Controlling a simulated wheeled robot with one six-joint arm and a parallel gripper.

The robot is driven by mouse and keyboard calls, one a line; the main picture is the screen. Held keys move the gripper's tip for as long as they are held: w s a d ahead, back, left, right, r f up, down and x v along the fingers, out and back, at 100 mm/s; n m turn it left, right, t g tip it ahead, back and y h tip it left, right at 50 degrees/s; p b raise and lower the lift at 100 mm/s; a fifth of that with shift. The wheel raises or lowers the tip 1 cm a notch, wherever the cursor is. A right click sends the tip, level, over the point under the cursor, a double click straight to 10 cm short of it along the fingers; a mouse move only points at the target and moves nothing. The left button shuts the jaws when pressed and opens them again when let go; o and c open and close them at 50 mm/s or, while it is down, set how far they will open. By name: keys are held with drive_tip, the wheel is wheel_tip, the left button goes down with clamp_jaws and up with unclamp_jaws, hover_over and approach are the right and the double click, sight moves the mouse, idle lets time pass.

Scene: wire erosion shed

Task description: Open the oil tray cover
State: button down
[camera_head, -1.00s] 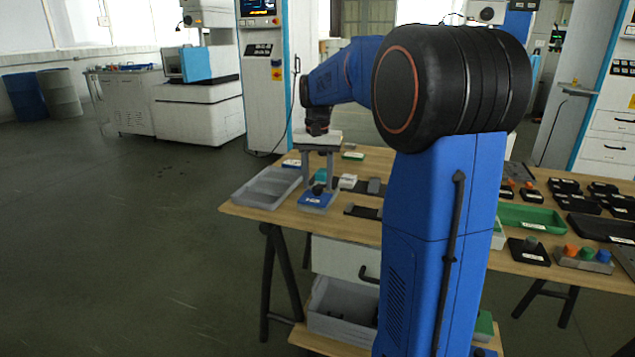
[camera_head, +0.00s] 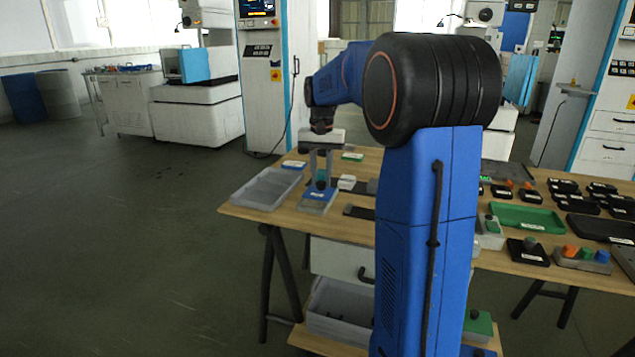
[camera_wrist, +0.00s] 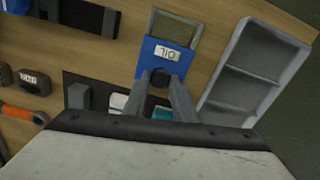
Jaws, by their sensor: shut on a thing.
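The oil tray (camera_head: 312,209) is a small grey box near the bench's front edge, and it also shows in the wrist view (camera_wrist: 197,38). Its blue cover (camera_head: 321,194), labelled OIL in the wrist view (camera_wrist: 150,63), lies over part of it. The end of the tray nearer the bench edge is uncovered and shows a brownish inside. My gripper (camera_head: 320,180) points down from above, shut on the dark knob (camera_wrist: 160,78) of the cover. The fingers hide part of the cover's far side.
A grey compartment tray (camera_wrist: 241,88) stands beside the oil tray, left of it in the head view (camera_head: 262,189). Small white and teal boxes lie behind the cover. A dark flat plate (camera_head: 359,212) lies to the right. Black blocks and a green tray (camera_head: 527,217) occupy the bench's right side.

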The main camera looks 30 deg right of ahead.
drive_tip(key=shift+w+d, duration=0.7)
drive_tip(key=shift+d, duration=0.15)
drive_tip(key=c, duration=1.5)
unclamp_jaws()
drive_tip(key=shift+o, duration=0.2)
drive_tip(key=shift+r, duration=0.1)
wheel_tip(320, 180, up, 17)
drive_tip(key=shift+r, duration=0.15)
